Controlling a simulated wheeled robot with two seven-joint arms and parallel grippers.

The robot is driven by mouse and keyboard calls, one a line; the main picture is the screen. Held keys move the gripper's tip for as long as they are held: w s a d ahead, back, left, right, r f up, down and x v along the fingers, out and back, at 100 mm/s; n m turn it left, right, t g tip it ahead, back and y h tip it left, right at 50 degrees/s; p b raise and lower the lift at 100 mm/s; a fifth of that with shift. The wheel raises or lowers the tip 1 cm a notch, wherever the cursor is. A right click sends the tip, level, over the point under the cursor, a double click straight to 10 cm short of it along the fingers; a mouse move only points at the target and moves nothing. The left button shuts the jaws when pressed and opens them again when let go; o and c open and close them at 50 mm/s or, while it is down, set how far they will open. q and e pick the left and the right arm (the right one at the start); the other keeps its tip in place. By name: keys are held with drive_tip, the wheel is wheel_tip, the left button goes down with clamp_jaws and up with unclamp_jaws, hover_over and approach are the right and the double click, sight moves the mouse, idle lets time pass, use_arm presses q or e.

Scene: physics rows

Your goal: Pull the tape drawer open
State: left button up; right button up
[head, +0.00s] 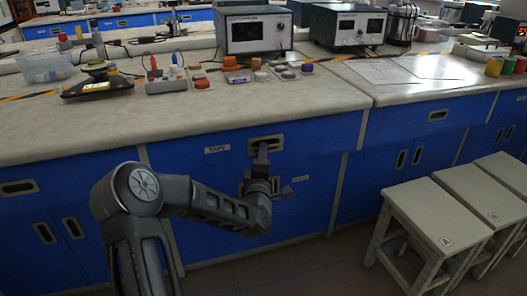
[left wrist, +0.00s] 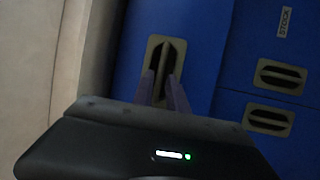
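The tape drawer (head: 190,163) is a blue front below the bench top, with a white label reading TAPE (head: 217,149). It looks shut, flush with the fronts beside it. Its pale, recessed handle (head: 265,142) has a dark slot; the handle also shows in the left wrist view (left wrist: 154,50). My left gripper (head: 263,149) is at this handle. In the left wrist view, its two purple fingers (left wrist: 162,80) stand apart, their tips at the slot. I cannot tell whether they touch the handle. My right gripper is in neither view.
The bench top (head: 200,123) above overhangs the drawer and holds small containers and instruments. Cupboard handles and a STOCK label (left wrist: 285,22) are near the gripper. White stools (head: 420,205) stand at the right. The floor before the cabinet is clear.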

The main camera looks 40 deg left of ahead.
use_arm(q)
drive_tip(key=shift+w+a+r, duration=0.15)
drive_tip(key=shift+w+a, duration=0.25)
drive_tip(key=shift+w, duration=0.2)
clamp_jaws()
idle(1.1)
